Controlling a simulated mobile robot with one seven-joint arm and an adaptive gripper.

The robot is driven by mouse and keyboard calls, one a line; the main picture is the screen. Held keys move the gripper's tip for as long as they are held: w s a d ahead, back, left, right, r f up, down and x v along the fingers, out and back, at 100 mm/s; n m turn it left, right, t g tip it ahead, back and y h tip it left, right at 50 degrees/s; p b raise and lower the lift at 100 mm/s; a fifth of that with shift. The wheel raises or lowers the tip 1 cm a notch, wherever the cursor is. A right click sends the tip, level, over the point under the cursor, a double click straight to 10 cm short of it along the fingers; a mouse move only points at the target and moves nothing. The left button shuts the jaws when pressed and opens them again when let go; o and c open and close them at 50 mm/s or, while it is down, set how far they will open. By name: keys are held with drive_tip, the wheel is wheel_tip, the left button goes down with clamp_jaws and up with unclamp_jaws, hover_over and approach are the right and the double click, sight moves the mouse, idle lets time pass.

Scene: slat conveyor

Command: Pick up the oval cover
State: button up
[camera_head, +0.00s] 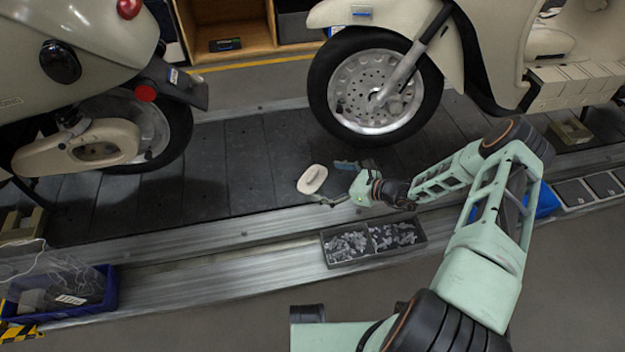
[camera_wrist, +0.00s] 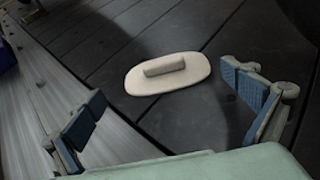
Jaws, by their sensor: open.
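The oval cover (camera_head: 312,179) is a cream-coloured flat piece with a raised bar on its top. It lies on the dark slats of the conveyor (camera_head: 235,165), between the two scooters. In the wrist view the oval cover (camera_wrist: 168,73) lies ahead of my gripper, bar side up, and sits between the lines of the two fingers but beyond their tips. My gripper (camera_head: 338,182) is open and empty, close to the cover at its right. Its blue-padded fingers (camera_wrist: 165,110) stand wide apart, and no contact with the cover shows.
A cream scooter (camera_head: 75,75) stands at left, and another scooter's wheel (camera_head: 375,90) stands behind the cover. A grey two-part bin (camera_head: 375,241) of small parts sits on the front rail. A blue bin (camera_head: 110,290) is at lower left. The slats left of the cover are clear.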

sight(314, 176)
drive_tip(key=x, duration=0.2)
drive_tip(key=b+x, duration=0.1)
drive_tip(key=x, duration=0.2)
drive_tip(key=shift+w+a+r+b, duration=0.2)
drive_tip(key=shift+w+r+b, duration=0.1)
drive_tip(key=shift+w, duration=0.2)
drive_tip(key=shift+s+f, duration=0.15)
drive_tip(key=shift+f, duration=0.05)
drive_tip(key=c, duration=2.2)
drive_tip(key=shift+r, duration=0.1)
